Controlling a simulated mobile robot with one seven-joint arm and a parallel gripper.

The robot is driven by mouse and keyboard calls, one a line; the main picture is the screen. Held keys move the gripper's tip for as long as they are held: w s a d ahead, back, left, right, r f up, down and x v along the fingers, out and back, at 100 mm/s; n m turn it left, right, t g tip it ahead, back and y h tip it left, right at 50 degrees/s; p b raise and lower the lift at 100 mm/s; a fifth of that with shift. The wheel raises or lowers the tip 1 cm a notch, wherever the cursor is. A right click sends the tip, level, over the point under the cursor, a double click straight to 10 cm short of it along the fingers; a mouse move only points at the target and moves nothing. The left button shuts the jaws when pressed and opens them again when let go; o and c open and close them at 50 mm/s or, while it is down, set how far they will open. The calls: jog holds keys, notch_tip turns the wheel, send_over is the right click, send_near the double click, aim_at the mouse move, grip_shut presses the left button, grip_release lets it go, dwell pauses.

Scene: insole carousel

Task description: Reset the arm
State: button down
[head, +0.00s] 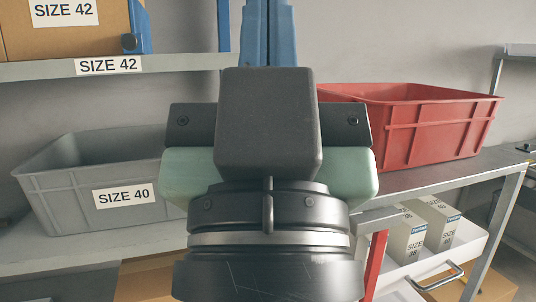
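My gripper (267,22) fills the middle of the head view, seen from behind. It has a black round wrist, a green body and a dark block in front. The dark block hides the roots of the fingers.
A grey bin (72,205) labelled SIZE 40 stands left on the lower shelf, partly behind my gripper. A red bin (440,125) stands right. Above left, a cardboard box (65,40) sits on a SIZE 42 shelf (180,64). White boxes (408,240) lie in a drawer lower right.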

notch_tip(320, 180, up, 23)
jog(key=p, duration=2)
jog(key=shift+p, duration=0.3)
jog(key=shift+f, duration=0.1)
